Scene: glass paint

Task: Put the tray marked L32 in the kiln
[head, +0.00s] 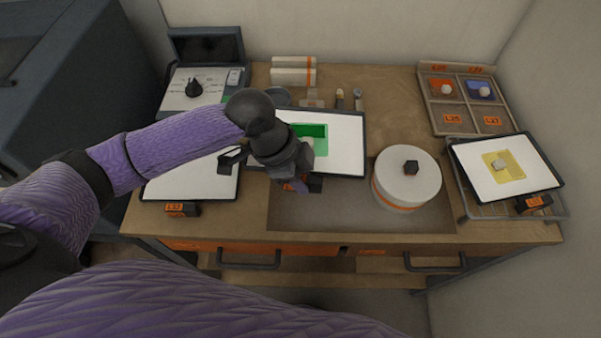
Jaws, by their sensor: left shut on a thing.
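A dark-rimmed tray with a white surface and a green glass piece (345,150) is at the middle of the bench. My left gripper (302,178) is at its front edge, shut on what looks like its dark front handle. The gripper hides much of the handle and its orange label, so I cannot read the mark. A second white tray (160,181) lies to the left, with an orange label on its front block. A third tray with a yellow piece (541,177) sits at the right. Neither label reads clearly. My right gripper is not in view.
A white round vessel with a black knob (406,188) stands right of the held tray. A compartment box (430,109) is at the back right. A control box with a dial (185,99) is at the back left. A large dark cabinet (75,75), possibly the kiln, stands left.

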